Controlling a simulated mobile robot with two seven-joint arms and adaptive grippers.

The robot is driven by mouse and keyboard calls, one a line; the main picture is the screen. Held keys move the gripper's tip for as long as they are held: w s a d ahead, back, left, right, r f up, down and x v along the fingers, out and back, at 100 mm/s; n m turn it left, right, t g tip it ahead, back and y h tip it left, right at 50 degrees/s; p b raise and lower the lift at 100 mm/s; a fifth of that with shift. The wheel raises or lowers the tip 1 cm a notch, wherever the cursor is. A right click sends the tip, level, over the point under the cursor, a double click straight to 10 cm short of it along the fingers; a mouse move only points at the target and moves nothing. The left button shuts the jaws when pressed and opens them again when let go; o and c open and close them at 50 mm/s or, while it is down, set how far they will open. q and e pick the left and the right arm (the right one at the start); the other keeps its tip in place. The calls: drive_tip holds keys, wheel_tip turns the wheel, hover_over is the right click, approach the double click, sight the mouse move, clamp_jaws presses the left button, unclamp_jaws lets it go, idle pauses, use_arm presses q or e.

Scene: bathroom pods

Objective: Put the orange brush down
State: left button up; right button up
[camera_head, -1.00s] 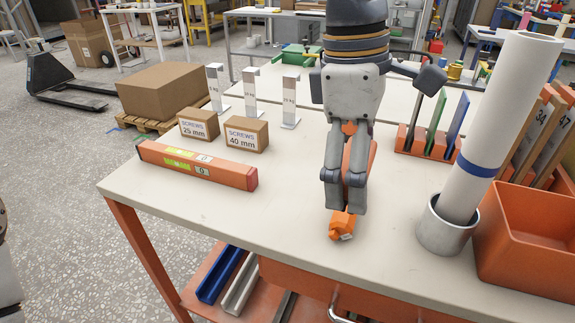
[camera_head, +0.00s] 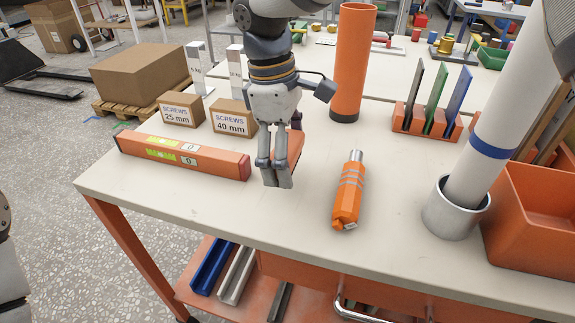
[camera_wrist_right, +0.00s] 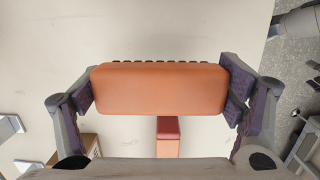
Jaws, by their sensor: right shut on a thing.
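My right gripper (camera_head: 276,180) is over the workbench top, just right of the red spirit level's end. It is shut on the orange brush (camera_head: 295,148), which shows only partly behind the fingers in the head view. In the right wrist view the orange brush (camera_wrist_right: 158,89) is a rounded block held across between both finger pads (camera_wrist_right: 160,96). A row of dark bristles shows along its far edge. I cannot tell whether the bristles touch the bench. The workbench top (camera_head: 240,215) is pale. My left gripper is not in view.
The red spirit level (camera_head: 184,158) and two screw boxes (camera_head: 234,117) are to the left. An orange cylindrical tool (camera_head: 348,195) lies to the right. An orange tube (camera_head: 353,65) stands behind. A metal cup (camera_head: 456,210) holds a white roll. Bare bench lies in front of the gripper.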

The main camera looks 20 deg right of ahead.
drive_tip(key=shift+f, duration=1.4)
drive_tip(key=shift+s+f, duration=0.1)
drive_tip(key=o, duration=1.7)
drive_tip(key=shift+f, duration=0.1)
drive_tip(key=r, duration=0.4)
drive_tip(key=a+r, duration=0.1)
drive_tip(key=r, duration=0.3)
drive_tip(key=w+r, duration=0.1)
drive_tip(key=r, duration=0.3)
drive_tip(key=shift+a+r, duration=0.15)
drive_tip(key=shift+a, duration=0.1)
